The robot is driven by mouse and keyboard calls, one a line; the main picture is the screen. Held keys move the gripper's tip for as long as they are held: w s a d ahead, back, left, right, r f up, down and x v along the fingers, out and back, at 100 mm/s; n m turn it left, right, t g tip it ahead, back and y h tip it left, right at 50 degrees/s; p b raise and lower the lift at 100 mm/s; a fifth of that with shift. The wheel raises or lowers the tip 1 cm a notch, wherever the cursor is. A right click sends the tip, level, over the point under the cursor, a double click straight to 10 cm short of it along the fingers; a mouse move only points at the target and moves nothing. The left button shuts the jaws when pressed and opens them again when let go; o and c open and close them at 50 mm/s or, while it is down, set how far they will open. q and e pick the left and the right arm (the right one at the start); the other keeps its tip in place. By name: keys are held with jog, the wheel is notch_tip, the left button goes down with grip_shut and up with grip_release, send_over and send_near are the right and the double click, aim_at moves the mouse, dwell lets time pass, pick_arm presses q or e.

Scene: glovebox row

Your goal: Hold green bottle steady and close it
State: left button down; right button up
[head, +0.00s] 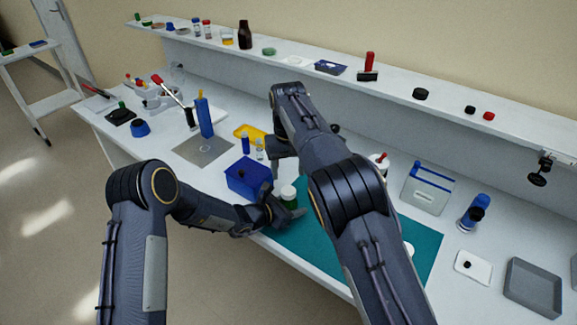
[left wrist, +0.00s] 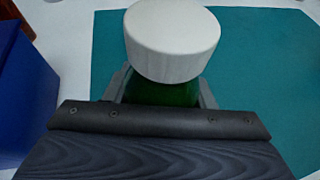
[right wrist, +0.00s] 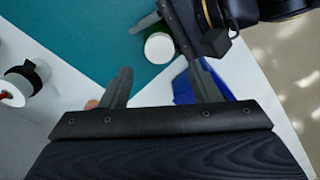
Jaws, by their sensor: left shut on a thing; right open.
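The green bottle (head: 288,202) stands upright at the left end of the teal mat. A wide white cap (left wrist: 172,40) sits on its top; whether it is tight I cannot tell. My left gripper (head: 278,211) is shut around the green body (left wrist: 160,94), below the cap. In the right wrist view the white cap (right wrist: 159,47) shows from above, beyond the fingertips, with my left gripper beside it. My right gripper (right wrist: 162,70) is open and empty, apart from the bottle. Its fingertips are hard to make out in the head view.
A blue bin (head: 248,178) stands just left of the bottle. The teal mat (head: 310,235) is mostly clear, with a small white item (head: 408,248) partly behind my right arm. A yellow tray (head: 250,133) and small vials lie behind the bin. A shelf runs along the back.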

aim_at(289, 190)
jog(key=n, duration=0.4)
jog(key=shift+r, duration=0.2)
jog(key=n, duration=0.4)
jog(key=shift+r, duration=0.1)
jog(key=shift+f, duration=4)
jog(key=shift+c, duration=0.2)
jog(key=c, duration=1)
jog(key=m, duration=0.3)
